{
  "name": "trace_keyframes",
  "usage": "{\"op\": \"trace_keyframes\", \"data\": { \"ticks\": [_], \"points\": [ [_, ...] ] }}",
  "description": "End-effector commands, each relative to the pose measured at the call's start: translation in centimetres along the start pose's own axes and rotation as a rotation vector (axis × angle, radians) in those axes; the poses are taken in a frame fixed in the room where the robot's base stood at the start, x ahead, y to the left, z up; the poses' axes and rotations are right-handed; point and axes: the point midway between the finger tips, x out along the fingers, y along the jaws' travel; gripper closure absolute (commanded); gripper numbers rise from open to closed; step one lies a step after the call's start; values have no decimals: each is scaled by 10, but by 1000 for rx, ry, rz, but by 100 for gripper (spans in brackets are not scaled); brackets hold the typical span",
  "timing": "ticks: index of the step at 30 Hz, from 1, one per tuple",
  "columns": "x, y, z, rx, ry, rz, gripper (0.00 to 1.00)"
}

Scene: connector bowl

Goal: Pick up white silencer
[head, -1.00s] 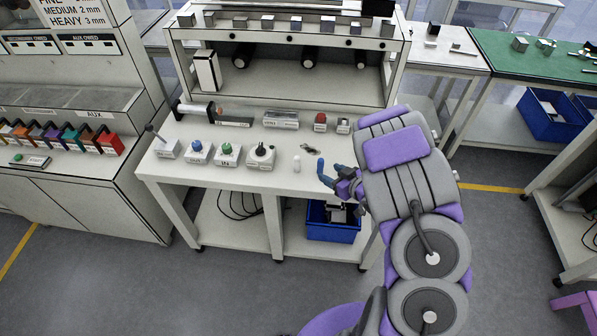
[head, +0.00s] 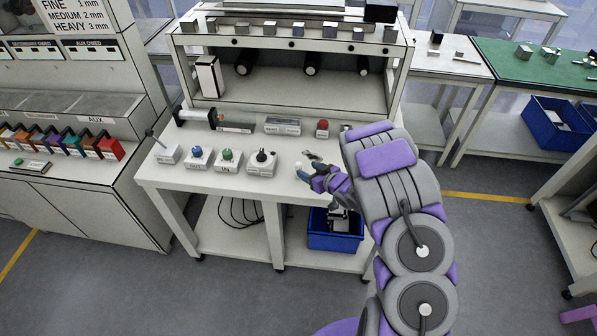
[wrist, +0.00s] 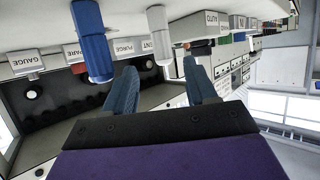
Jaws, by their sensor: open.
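The white silencer (head: 298,166) is a small white cylinder standing near the front edge of the white bench. In the upside-down wrist view it shows as a white cylinder (wrist: 158,38), in line with the gap between my fingers. My gripper (head: 306,173) is open and empty, with blue fingers, close to the silencer from its right. The wrist view shows both fingers of my gripper (wrist: 161,80) apart. A blue cylinder (wrist: 91,42) stands beside the white one, just outside the left finger. Contact with the silencer cannot be told.
Labelled blocks with a blue knob (head: 196,152), a green knob (head: 227,155) and a black knob (head: 261,156) stand left of the silencer. A red-topped block (head: 321,128) is farther back. A blue bin (head: 335,240) sits on the lower shelf.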

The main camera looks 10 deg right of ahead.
Motion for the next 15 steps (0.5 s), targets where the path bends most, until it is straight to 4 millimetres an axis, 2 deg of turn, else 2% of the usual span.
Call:
{"op": "trace_keyframes", "data": {
  "ticks": [10,15],
  "points": [
    [42,-5,7,-2,2,-3,43],
    [51,-4,5,0,2,0,43]
  ]
}}
